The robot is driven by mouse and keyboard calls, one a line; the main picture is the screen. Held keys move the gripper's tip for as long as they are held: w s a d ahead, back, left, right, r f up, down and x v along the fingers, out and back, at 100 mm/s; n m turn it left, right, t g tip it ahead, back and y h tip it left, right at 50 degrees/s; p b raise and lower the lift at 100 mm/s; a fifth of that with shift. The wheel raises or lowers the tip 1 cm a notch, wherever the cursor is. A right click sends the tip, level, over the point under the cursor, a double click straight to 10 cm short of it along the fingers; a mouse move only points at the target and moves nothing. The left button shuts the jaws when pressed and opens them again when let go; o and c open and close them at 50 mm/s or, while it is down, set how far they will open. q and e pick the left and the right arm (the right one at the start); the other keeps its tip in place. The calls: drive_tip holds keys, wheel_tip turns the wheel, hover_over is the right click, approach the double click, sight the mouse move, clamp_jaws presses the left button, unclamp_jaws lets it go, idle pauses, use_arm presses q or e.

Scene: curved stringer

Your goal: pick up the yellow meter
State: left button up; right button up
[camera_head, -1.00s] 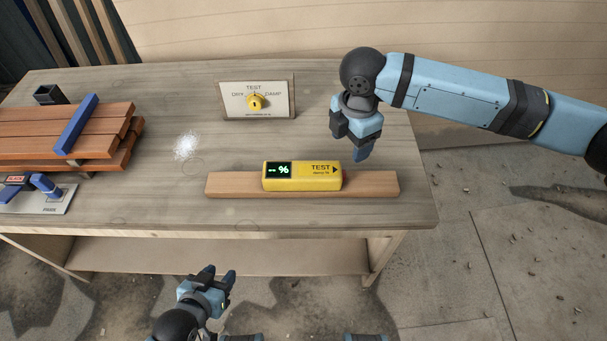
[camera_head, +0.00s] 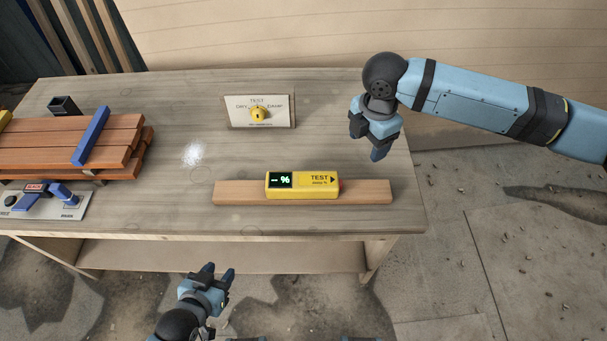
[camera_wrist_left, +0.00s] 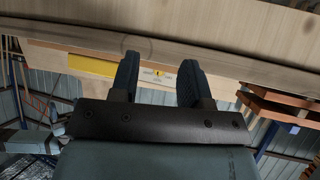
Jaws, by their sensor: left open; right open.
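The yellow meter (camera_head: 303,186) lies on a narrow wooden board (camera_head: 236,192) near the table's front edge. Its dark display shows a dash and a percent sign, and TEST with an arrow is printed beside it. In the left wrist view the yellow meter (camera_wrist_left: 92,66) shows partly, left of the fingers. My left gripper (camera_head: 219,276) is open and empty, in front of the table and below and left of the meter; its fingers (camera_wrist_left: 158,77) are spread in the wrist view. My right gripper (camera_head: 368,140) is open and empty, above the table's right end, fingers pointing down, apart from the meter.
A TEST sign with a yellow dial (camera_head: 258,114) stands behind the meter. Stacked brown planks (camera_head: 60,150) with a blue bar (camera_head: 91,136) lie at left. A plate with a blue handle (camera_head: 60,196) sits in front of them. The table (camera_head: 170,205) is clear around the board.

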use_arm(q)
drive_tip(key=shift+r+p, duration=0.35)
drive_tip(key=shift+r, duration=0.5)
drive_tip(key=shift+f, duration=0.1)
